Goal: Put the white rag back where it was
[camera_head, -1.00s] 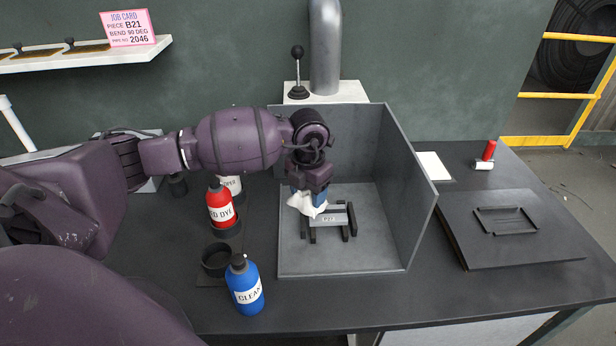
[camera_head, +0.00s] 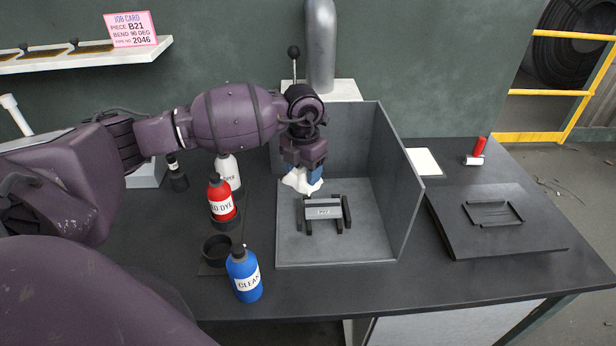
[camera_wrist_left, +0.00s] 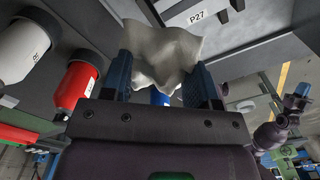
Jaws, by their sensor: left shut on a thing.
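The white rag (camera_head: 301,181) is a crumpled cloth hanging from my left gripper (camera_head: 312,174). In the left wrist view the rag (camera_wrist_left: 160,52) is pinched between the two blue fingers of the left gripper (camera_wrist_left: 162,85). The gripper holds it above the grey open-fronted booth (camera_head: 370,235), near its left side. A metal piece on a dark stand (camera_head: 323,208) sits on the booth floor, just right of and below the rag. It carries a label that reads P27 in the wrist view.
Left of the booth stand a red dye bottle (camera_head: 221,200), a white bottle (camera_head: 228,171) and a blue CLEAN bottle (camera_head: 244,275). An empty dark ring holder (camera_head: 217,250) is between them. A dark panel (camera_head: 495,222) lies at the right.

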